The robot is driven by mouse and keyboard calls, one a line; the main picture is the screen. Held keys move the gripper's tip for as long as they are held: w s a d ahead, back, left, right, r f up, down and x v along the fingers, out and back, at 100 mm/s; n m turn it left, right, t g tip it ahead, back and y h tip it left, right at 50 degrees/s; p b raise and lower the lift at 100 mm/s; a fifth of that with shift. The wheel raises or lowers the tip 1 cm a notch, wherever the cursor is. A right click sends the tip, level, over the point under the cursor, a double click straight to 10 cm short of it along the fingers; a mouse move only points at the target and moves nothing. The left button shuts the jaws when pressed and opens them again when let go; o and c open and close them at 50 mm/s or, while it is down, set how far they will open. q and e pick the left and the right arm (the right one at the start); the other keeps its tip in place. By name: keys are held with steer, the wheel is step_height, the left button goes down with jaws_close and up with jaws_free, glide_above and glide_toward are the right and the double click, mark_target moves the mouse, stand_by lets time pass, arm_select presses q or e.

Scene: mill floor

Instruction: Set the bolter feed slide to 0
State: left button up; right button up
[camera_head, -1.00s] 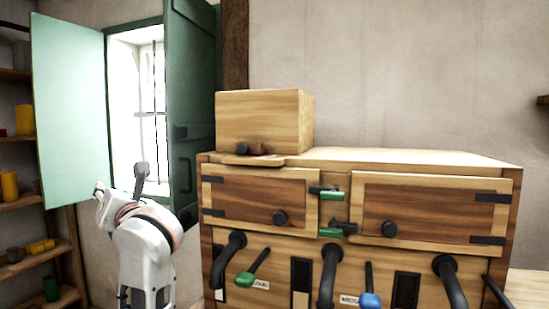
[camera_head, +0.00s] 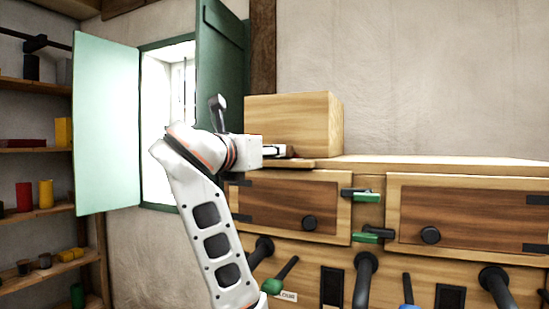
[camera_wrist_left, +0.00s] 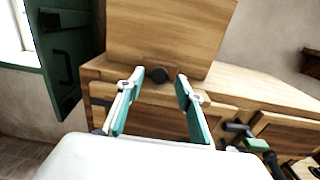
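A wooden box (camera_head: 287,122) stands on the cabinet's top at its left end. A thin wooden tongue (camera_head: 296,162) sticks out beneath the box. No readable marking shows a feed setting. My left gripper (camera_head: 284,151) is at the box's lower front. My right gripper is not in view.
The cabinet (camera_head: 450,166) has two dark-panelled doors with green-marked latches (camera_head: 361,195) between them. Black spouts (camera_head: 365,275) and levers line the lower front. A green shutter (camera_head: 105,125) stands open at left, beside shelves (camera_head: 35,210) with coloured containers.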

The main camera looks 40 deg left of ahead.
arm_select(q)
steer(key=shift+x, duration=1)
steer(key=shift+w+a+r, duration=0.1)
steer(key=shift+w, duration=0.05)
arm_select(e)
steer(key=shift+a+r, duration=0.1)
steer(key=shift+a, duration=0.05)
